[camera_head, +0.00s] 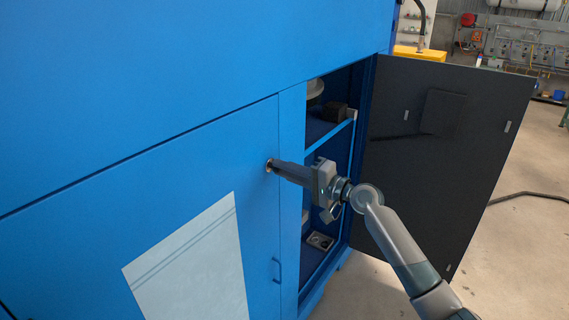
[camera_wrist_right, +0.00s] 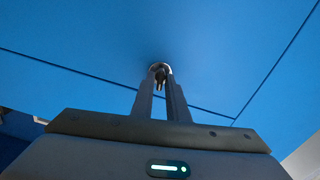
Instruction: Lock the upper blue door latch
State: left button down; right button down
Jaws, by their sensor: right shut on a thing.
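The blue door (camera_head: 200,190) of the cabinet is closed flush with the panel around it. Its upper latch (camera_head: 268,165) is a small round metal piece near the door's top right corner. My right gripper (camera_head: 273,167) reaches in from the right and its fingertips are at the latch, covering most of it. In the right wrist view the two fingers (camera_wrist_right: 160,84) are shut on the latch (camera_wrist_right: 160,70), with a small dark part between them. How far the latch is turned cannot be told. My left gripper is not in view.
A dark door (camera_head: 450,130) stands open at the right, beside my right arm. The open compartment shows shelves (camera_head: 330,135) with small items. A dark cable (camera_head: 525,194) lies on the floor at the right.

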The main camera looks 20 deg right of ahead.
jog(key=shift+m+p, duration=0.6)
jog(key=shift+m, duration=0.5)
jog(key=shift+f, duration=0.1)
jog(key=c, duration=1.9)
grip_release()
jog(key=shift+s+d, duration=0.1)
jog(key=shift+d, duration=0.05)
jog(key=b+v, duration=0.7)
jog(key=v, duration=1)
